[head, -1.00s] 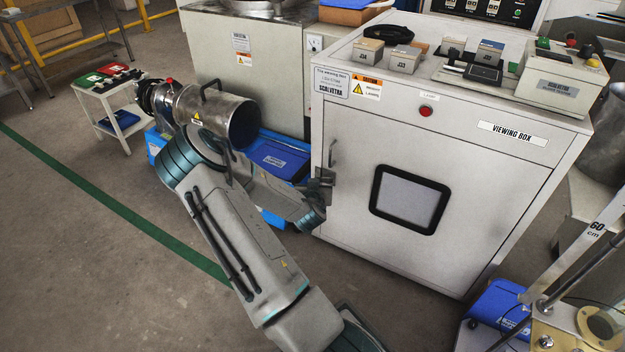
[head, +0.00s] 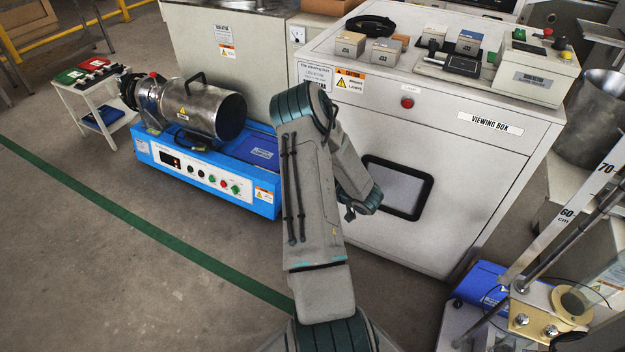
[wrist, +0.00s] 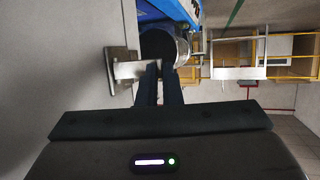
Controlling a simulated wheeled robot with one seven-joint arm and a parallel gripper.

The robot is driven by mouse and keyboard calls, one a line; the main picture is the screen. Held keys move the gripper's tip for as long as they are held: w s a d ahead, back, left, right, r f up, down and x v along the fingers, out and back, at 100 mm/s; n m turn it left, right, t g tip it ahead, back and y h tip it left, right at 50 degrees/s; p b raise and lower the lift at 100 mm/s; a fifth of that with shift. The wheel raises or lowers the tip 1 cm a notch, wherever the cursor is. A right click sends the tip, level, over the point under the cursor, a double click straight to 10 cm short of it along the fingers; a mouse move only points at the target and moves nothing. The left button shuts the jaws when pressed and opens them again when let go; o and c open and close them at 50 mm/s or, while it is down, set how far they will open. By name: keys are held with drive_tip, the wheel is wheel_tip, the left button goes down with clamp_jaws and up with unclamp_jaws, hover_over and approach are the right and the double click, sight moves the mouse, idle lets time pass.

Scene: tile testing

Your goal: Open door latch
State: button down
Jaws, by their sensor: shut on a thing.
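The viewing box door (head: 385,237) is a pale panel with a black-framed window (head: 425,190), partly covered by my arm in the head view. It looks closed. In the wrist view, the latch (wrist: 128,70) is a light metal plate with a short bar reaching to my fingers. My gripper (wrist: 161,72) has two dark fingers close together, shut on the end of that bar. In the head view my arm hides the latch, and I cannot make out the fingertips.
A blue machine (head: 262,196) with a metal drum stands left of the viewing box (head: 470,170). A device with a height scale (head: 568,212) stands at the right front. The floor (head: 120,270) at the left front is clear.

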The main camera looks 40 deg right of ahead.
drive_tip(key=shift+s+d+n+y, duration=0.15)
drive_tip(key=shift+d+n+y, duration=0.05)
drive_tip(key=shift+n+y, duration=0.2)
drive_tip(key=c, duration=1.6)
unclamp_jaws()
drive_tip(key=p+v, duration=0.5)
drive_tip(key=v, duration=0.9)
drive_tip(key=shift+r, duration=0.15)
